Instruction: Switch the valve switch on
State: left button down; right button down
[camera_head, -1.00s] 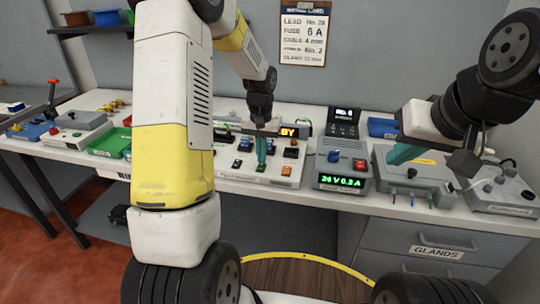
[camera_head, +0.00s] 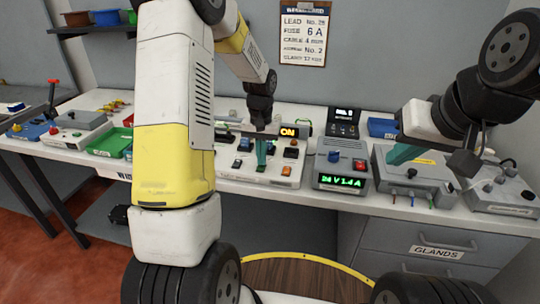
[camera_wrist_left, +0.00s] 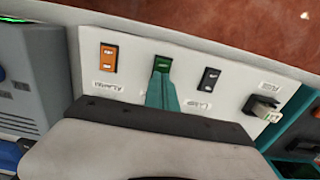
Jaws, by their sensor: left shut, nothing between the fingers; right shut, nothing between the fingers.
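A white switch panel (camera_head: 230,172) stands on the bench, with a row of rocker switches along its front. In the left wrist view, an orange rocker (camera_wrist_left: 108,58), a green rocker (camera_wrist_left: 162,63) and a black rocker (camera_wrist_left: 209,79) sit side by side. My left gripper (camera_head: 262,160) is shut and empty, its teal fingertips (camera_wrist_left: 161,80) at the green rocker, seemingly touching it. The label by the green rocker is hidden behind the fingers. An amber display (camera_head: 288,131) on the panel reads ON. My right gripper (camera_head: 402,154) is shut and empty over a grey box to the right.
A grey power supply (camera_head: 341,160) right of the panel reads 24 V 1.4 A in green. A grey gland box (camera_head: 400,180) lies under my right gripper. A green tray (camera_head: 112,143) is left of the panel. A card (camera_head: 305,35) hangs on the wall.

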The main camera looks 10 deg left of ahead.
pick_arm(q)
notch_tip(320, 180, up, 7)
jog(key=shift+f, duration=0.15)
dwell(0.5)
